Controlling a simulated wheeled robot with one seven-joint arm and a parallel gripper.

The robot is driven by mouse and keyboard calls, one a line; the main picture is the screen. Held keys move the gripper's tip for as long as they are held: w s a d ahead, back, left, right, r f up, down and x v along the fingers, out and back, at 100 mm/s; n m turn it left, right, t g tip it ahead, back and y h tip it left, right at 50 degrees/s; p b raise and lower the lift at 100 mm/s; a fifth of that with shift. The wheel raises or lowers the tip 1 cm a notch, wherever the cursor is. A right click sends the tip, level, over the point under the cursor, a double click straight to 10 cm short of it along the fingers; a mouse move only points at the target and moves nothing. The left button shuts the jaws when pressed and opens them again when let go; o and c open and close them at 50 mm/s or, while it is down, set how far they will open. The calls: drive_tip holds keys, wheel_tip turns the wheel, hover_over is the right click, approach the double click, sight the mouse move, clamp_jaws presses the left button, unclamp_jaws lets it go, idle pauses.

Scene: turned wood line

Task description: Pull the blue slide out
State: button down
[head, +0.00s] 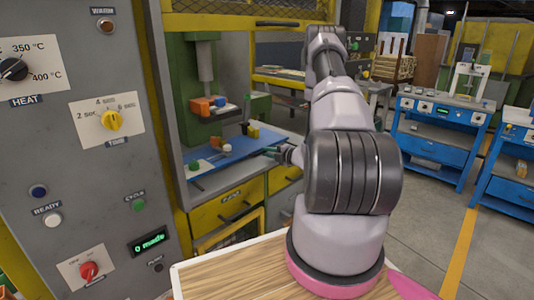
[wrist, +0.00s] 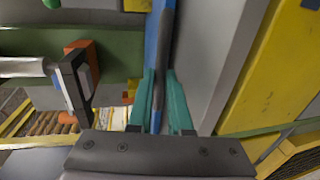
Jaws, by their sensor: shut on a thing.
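The blue slide (head: 245,157) is a flat blue plate that sticks out from under the green press (head: 205,90), inside the grey-framed opening. It carries a green piece, a pale round knob and small yellow and dark pieces. In the wrist view the slide (wrist: 152,45) is seen edge-on, with a dark bar along it. My gripper (head: 272,151) is at the slide's right front edge. The exact contact is partly hidden.
A grey control panel (head: 85,150) with knobs stands close on the left. Yellow drawers (head: 235,205) are below the slide. A wooden top (head: 225,270) is in front. Blue workbenches (head: 435,140) stand at the right, with open floor before them.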

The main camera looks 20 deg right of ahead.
drive_tip(key=f+v, duration=0.2)
drive_tip(key=v, duration=1)
drive_tip(key=s+f+v, duration=0.1)
drive_tip(key=f+v, duration=0.2)
drive_tip(key=v, duration=0.9)
drive_tip(key=shift+s+d, duration=0.3)
drive_tip(key=shift+s, duration=0.1)
drive_tip(key=shift+f, duration=0.1)
drive_tip(key=c, duration=1.1)
unclamp_jaws()
drive_tip(key=shift+c, duration=0.2)
drive_tip(key=shift+s, duration=0.15)
drive_tip(key=v, duration=1)
drive_tip(key=shift+s, duration=0.3)
drive_tip(key=shift+d, duration=0.1)
